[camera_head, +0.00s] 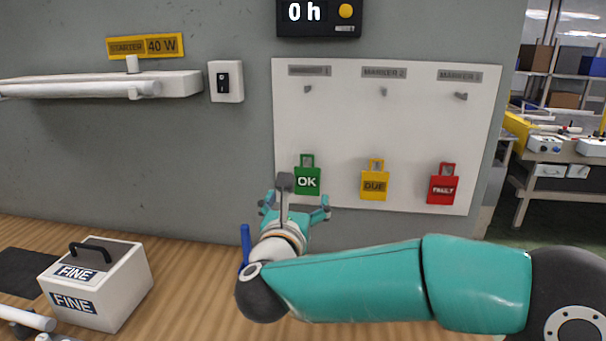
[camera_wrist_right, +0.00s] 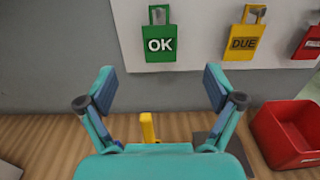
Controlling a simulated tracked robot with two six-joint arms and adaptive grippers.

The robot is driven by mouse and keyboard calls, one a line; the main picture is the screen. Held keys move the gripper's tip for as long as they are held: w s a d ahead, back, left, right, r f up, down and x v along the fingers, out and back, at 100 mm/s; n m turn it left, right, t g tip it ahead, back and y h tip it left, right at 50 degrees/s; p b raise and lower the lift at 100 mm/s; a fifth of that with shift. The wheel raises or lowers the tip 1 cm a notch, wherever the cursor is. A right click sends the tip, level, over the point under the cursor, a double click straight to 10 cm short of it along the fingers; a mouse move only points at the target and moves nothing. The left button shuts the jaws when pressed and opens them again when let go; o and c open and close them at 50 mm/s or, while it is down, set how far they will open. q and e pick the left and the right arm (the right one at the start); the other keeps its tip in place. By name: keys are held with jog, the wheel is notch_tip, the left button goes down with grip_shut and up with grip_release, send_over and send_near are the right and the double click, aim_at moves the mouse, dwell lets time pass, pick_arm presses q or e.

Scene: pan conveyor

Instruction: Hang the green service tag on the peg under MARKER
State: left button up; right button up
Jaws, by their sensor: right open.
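The green service tag (camera_head: 307,181), lettered OK, hangs low on the left of the white board (camera_head: 340,130); it also shows upright in the wrist view (camera_wrist_right: 160,42). Three small pegs sit near the board's top under MARKER labels: the left peg (camera_head: 308,89), middle peg (camera_head: 383,92) and right peg (camera_head: 461,96). All three pegs are bare. My right gripper (camera_head: 295,205) is open and empty, just in front of and below the green tag. In the wrist view its spread fingers (camera_wrist_right: 160,78) point toward the board, with the tag between and beyond them. My left gripper is not visible.
A yellow DUE tag (camera_head: 375,183) and a red tag (camera_head: 443,187) hang right of the green one. A white FINE box (camera_head: 112,290) stands on the wooden bench (camera_head: 185,260). A red bin (camera_wrist_right: 290,135) and a yellow upright piece (camera_wrist_right: 147,127) show in the wrist view.

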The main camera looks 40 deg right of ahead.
aim_at(306, 169)
jog(key=p+x, duration=0.2)
jog(key=x, duration=1)
jog(key=shift+w, duration=0.2)
jog(key=c, duration=1.2)
jog(key=shift+r, duration=0.1)
jog(key=shift+r, duration=0.3)
jog(key=shift+r, duration=0.2)
jog(key=shift+a, duration=0.1)
